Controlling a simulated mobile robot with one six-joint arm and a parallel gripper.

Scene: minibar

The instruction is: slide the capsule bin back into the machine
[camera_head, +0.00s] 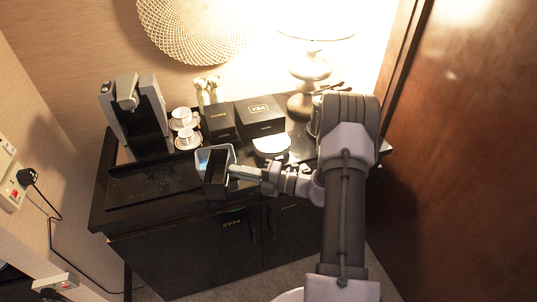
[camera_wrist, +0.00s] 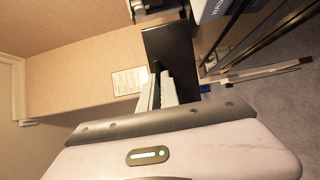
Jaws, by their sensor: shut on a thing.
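The capsule bin (camera_head: 215,173) is a small dark box, held over the front edge of the black cabinet. My gripper (camera_head: 233,173) comes in from the right and is shut on it. In the wrist view the fingers (camera_wrist: 160,92) reach a dark flat face of the bin (camera_wrist: 168,50); the rest of it is out of sight. The coffee machine (camera_head: 151,97) stands upright at the back left of the cabinet top, grey at the sides with a dark front. The bin is apart from the machine, to its right and nearer the front.
A pale-rimmed container (camera_head: 230,151) sits just behind the bin. White cups on saucers (camera_head: 187,142) stand right of the machine. Black boxes (camera_head: 260,117), a white dish (camera_head: 271,146) and a lamp (camera_head: 310,68) lie further right.

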